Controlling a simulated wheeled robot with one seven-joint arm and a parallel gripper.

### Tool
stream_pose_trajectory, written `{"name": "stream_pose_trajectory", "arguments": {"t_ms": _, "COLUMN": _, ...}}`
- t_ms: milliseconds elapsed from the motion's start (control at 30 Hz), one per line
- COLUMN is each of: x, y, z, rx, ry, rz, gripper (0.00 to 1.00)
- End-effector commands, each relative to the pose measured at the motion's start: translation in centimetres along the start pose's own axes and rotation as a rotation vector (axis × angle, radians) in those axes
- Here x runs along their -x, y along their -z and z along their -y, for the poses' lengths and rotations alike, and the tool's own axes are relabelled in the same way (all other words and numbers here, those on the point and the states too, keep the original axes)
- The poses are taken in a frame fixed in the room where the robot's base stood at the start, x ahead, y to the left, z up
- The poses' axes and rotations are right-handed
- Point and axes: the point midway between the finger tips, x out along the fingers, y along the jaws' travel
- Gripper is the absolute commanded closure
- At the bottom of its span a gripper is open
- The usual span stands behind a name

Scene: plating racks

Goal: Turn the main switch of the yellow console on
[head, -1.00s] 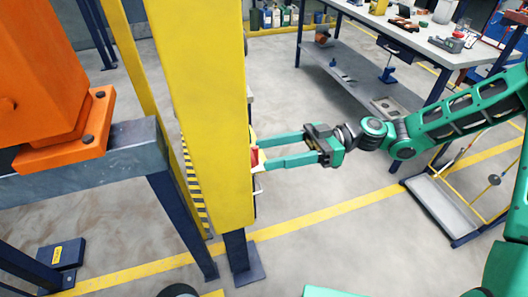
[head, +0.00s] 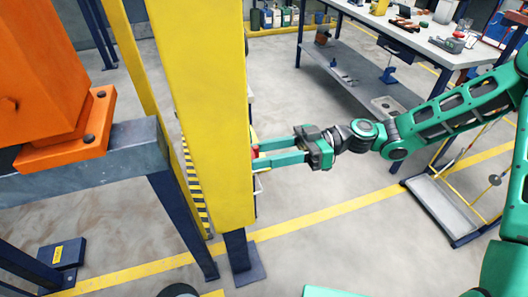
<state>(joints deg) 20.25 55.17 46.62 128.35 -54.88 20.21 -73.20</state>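The yellow console (head: 205,110) stands upright left of centre in the head view, its side turned to me. A small red part (head: 255,152), probably the main switch, shows at its right edge. My gripper (head: 256,158) comes in from the right with its green fingertips at that red part. The two fingers run close together with a narrow gap. The console's front face and most of the red part are hidden, so I cannot tell whether the fingers grip it or which way the switch is turned.
An orange machine (head: 55,70) on a grey beam (head: 90,160) stands at the left. A workbench (head: 440,45) with tools is at the back right. A flat cart (head: 445,205) stands at the right. The floor between console and cart is clear.

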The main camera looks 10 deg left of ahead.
Motion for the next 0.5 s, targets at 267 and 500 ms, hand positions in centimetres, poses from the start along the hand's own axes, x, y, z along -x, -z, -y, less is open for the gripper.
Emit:
{"name": "stream_pose_trajectory", "arguments": {"t_ms": 267, "x": -0.01, "y": 0.08, "z": -0.49, "rx": -0.085, "ry": -0.012, "rz": 0.007, "gripper": 0.84}}
{"name": "stream_pose_trajectory", "arguments": {"t_ms": 500, "x": -0.08, "y": 0.14, "z": -0.62, "rx": -0.269, "ry": -0.016, "rz": 0.021, "gripper": 0.84}}
